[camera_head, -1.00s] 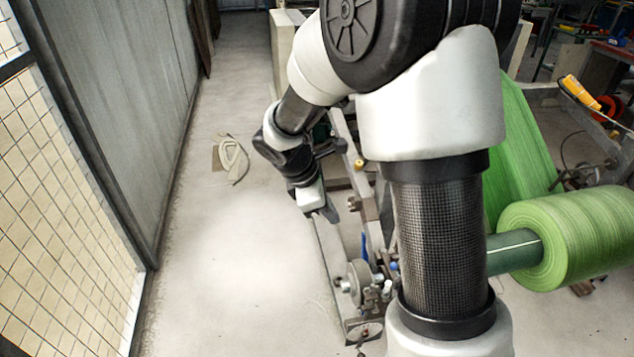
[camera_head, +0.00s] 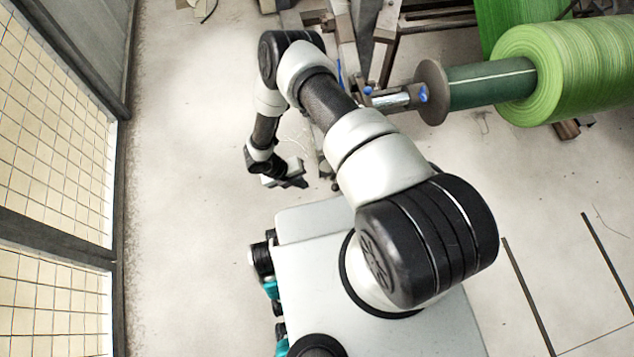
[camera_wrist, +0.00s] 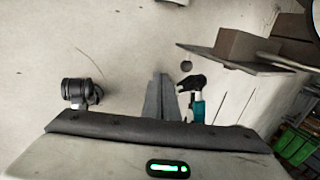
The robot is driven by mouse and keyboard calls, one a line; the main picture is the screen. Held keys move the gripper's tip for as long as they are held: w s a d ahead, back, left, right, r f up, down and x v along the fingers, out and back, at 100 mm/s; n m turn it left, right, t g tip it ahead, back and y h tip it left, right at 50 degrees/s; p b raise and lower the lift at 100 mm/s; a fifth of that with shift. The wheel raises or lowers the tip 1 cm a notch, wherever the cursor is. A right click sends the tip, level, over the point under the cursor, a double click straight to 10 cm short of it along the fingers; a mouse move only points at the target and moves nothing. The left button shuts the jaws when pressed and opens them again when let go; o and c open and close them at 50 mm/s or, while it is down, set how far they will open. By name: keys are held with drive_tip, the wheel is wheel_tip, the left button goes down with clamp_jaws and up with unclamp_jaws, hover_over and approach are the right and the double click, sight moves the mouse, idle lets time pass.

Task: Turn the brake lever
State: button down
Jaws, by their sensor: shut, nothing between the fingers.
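My gripper (camera_head: 298,174) is at the left of my arm in the head view, low over bare floor and just left of the machine's end. Its two fingers (camera_wrist: 160,88) are together and empty in the wrist view. I cannot pick out the brake lever for certain. Blue knobs (camera_head: 422,94) sit by the shaft end near the disc, and my arm hides part of the machine below them. A small dark ball (camera_wrist: 186,66) shows in the wrist view beyond the fingertips, apart from them; I cannot tell if it belongs to the lever.
A green roll (camera_head: 560,70) on a dark green core (camera_head: 490,84) is at the upper right, with a round disc (camera_head: 431,92) at its end. A mesh fence (camera_head: 50,170) runs along the left. Clear floor (camera_head: 190,200) lies between fence and gripper.

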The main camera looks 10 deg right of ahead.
sight(332, 187)
drive_tip(key=d+f+b, duration=0.1)
drive_tip(key=d+f, duration=0.6)
drive_tip(key=d, duration=0.1)
drive_tip(key=shift+f, duration=0.2)
drive_tip(key=d+b, duration=0.1)
drive_tip(key=b, duration=0.1)
drive_tip(key=d+f+b, duration=0.1)
drive_tip(key=b, duration=0.2)
drive_tip(key=shift+d+f, duration=0.2)
drive_tip(key=shift+d, duration=0.1)
